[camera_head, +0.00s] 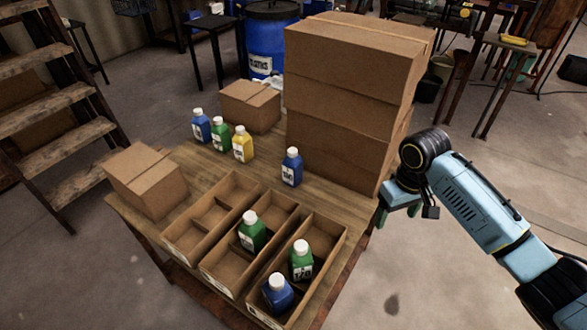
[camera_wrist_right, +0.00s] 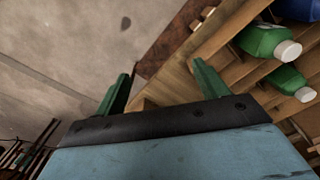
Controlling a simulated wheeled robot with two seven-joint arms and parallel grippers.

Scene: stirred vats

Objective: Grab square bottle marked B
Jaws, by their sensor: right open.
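Several square bottles with white caps stand on the wooden table (camera_head: 335,194); the small print on their labels is too small to read surely, so I cannot tell which is B. At the back left are a blue bottle (camera_head: 201,128), a green bottle (camera_head: 220,136) and a yellow bottle (camera_head: 243,148). Another blue bottle (camera_head: 291,170) stands alone near the middle. A green bottle (camera_head: 252,235), a second green bottle (camera_head: 301,263) and a blue bottle (camera_head: 278,296) stand in the trays. My right gripper (camera_head: 398,212) is open and empty beside the table's right edge; its fingers show in the wrist view (camera_wrist_right: 160,76).
Cardboard trays with dividers (camera_head: 222,217) fill the table's front. Tall stacked cartons (camera_head: 345,110) stand at the back right, close to my right arm. Smaller boxes sit at the left (camera_head: 146,181) and back (camera_head: 249,107). Bare tabletop surrounds the lone blue bottle.

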